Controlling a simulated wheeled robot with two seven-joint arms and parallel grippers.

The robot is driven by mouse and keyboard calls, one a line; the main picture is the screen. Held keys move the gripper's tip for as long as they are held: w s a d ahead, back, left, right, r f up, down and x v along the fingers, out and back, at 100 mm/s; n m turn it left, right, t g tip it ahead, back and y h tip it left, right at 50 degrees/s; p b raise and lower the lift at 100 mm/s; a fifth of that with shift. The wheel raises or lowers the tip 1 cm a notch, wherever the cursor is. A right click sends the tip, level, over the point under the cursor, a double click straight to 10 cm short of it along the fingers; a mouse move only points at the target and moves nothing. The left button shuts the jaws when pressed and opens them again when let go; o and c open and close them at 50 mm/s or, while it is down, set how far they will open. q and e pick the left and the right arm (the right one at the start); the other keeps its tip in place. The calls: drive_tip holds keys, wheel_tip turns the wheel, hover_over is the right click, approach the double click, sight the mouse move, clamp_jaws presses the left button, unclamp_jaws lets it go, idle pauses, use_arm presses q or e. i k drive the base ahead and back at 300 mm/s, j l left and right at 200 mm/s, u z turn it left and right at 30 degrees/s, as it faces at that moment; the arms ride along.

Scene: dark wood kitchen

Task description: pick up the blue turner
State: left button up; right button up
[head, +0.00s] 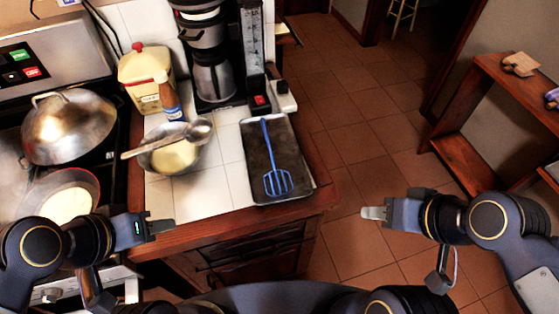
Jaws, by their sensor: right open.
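The blue turner (270,152) lies flat on a dark tray (294,160) on the tiled counter, with its slotted head towards me and its handle pointing away. My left gripper (161,226) is at the counter's front edge, left of the tray and apart from the turner. It is seen side-on, so the gap between its fingers cannot be made out. My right gripper (375,213) is open and empty, over the floor to the right of the counter, apart from the turner. Nothing covers the turner.
A bowl (172,160) with a large spoon (185,137) across it, a bottle (170,100), a yellow canister (142,78) and a coffee maker (208,60) stand left of and behind the tray. A stove with a domed wok (70,125) is at the left. A wooden shelf (490,120) stands right.

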sight(263, 121)
drive_tip(key=u, duration=1.85)
drive_tip(key=z, duration=1.9)
drive_tip(key=i+l, duration=0.1)
drive_tip(key=l, duration=0.3)
drive_tip(key=i+l, duration=0.1)
drive_tip(key=l, duration=0.25)
drive_tip(key=i+l, duration=0.1)
drive_tip(key=l, duration=0.3)
